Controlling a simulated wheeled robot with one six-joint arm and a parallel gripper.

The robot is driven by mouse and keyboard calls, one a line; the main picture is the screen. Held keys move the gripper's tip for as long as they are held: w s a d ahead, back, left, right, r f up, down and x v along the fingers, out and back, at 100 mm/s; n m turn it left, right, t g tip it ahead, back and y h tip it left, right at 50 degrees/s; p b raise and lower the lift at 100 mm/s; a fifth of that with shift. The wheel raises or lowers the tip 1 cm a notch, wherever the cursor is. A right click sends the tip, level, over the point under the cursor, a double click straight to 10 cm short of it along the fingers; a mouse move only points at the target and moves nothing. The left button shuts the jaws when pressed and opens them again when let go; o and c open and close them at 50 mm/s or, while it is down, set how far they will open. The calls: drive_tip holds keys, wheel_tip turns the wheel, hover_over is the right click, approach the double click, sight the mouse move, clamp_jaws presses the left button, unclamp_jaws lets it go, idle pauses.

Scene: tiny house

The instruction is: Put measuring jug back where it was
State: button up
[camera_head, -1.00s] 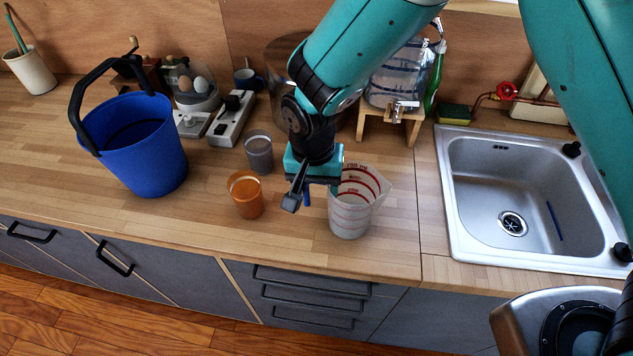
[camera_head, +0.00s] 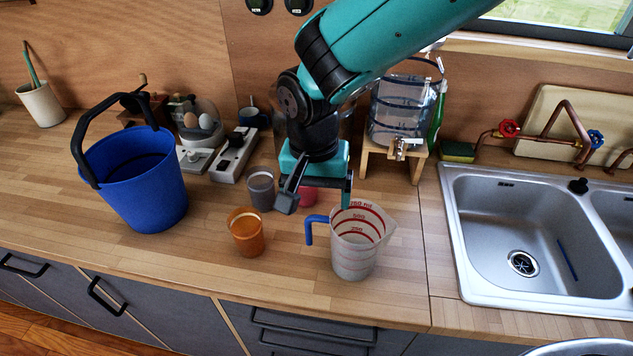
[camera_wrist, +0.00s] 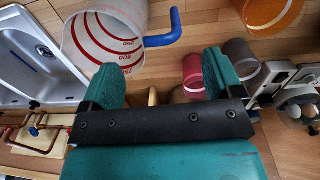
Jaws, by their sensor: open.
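The measuring jug (camera_head: 355,262) is clear with red markings and a blue handle on its left. It stands upright on the wooden counter, left of the sink. In the wrist view the jug (camera_wrist: 108,40) shows at the upper left, its handle pointing right. My gripper (camera_head: 318,196) is open and empty, just behind the jug and its handle in the head view, apart from them.
An orange cup (camera_head: 246,232), a grey cup (camera_head: 261,190) and a partly hidden pink cup (camera_head: 308,196) stand close by. A blue bucket (camera_head: 137,185) is at left, a water dispenser (camera_head: 398,110) behind, and a sink (camera_head: 510,235) at right. Counter front of the bucket is clear.

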drive_tip(key=s+d+r+n+y, duration=0.3)
drive_tip(key=s+d+r+n, duration=0.3)
drive_tip(key=d+r, duration=0.45)
drive_tip(key=s+d+r+n+y, duration=0.1)
drive_tip(key=s+d+n, duration=0.2)
drive_tip(key=s, duration=0.7)
drive_tip(key=shift+d+r+y+b, duration=0.15)
drive_tip(key=shift+r+y+b, duration=0.15)
drive_tip(key=shift+y, duration=0.1)
